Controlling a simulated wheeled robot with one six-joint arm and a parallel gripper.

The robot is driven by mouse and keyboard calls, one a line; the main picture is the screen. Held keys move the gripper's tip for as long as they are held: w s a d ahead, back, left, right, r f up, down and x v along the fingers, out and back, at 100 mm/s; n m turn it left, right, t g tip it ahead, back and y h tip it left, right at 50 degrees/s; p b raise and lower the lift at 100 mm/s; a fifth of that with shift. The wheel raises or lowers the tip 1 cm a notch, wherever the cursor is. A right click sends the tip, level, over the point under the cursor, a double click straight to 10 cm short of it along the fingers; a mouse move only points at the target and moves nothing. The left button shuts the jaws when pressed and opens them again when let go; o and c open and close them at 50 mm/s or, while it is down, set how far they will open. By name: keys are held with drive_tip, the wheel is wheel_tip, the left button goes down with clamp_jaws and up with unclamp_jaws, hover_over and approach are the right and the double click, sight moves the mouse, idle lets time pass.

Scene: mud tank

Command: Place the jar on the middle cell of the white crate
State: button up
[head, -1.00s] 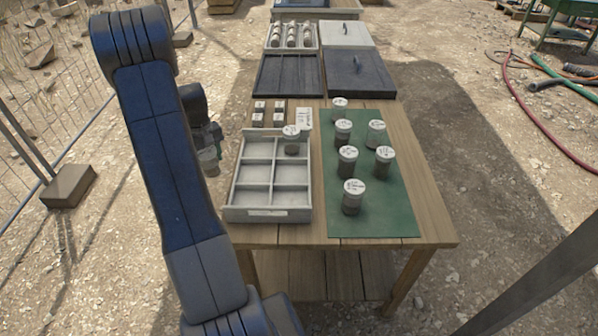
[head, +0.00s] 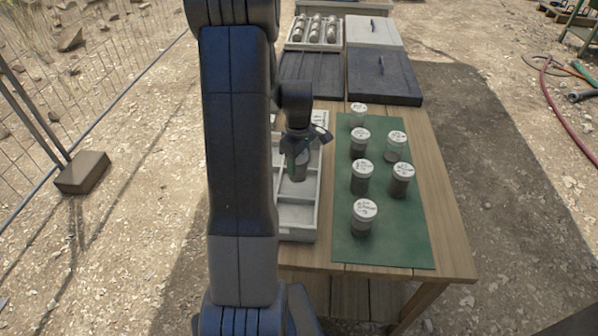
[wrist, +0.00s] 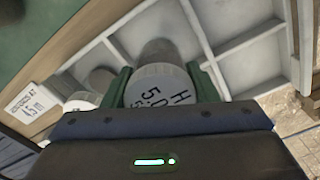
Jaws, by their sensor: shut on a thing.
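My gripper (head: 299,140) is shut on a grey jar with a white lid, and in the head view it hangs over the white crate (head: 298,234). In the wrist view the jar (wrist: 160,84) sits between the green fingers, its lettered lid facing the camera. Crate cells and dividers (wrist: 236,47) show behind and beside it, and the jar appears above them. A second jar (wrist: 97,80) with a white lid stands at the crate's end near the label card. My arm hides the left part of the crate in the head view; which cell lies under the jar is unclear.
Several lidded jars (head: 362,176) stand on a green mat (head: 390,240) to the right of the crate. Dark trays (head: 311,75) and a closed dark box (head: 384,80) lie behind. The mat's front is clear.

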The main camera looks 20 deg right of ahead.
sight(298, 171)
drive_tip(key=shift+f, duration=2.05)
drive_tip(key=shift+f, duration=0.2)
drive_tip(key=o, duration=1.3)
drive_tip(key=shift+o, duration=0.2)
wheel_tip(298, 171, up, 12)
drive_tip(key=shift+r, duration=0.2)
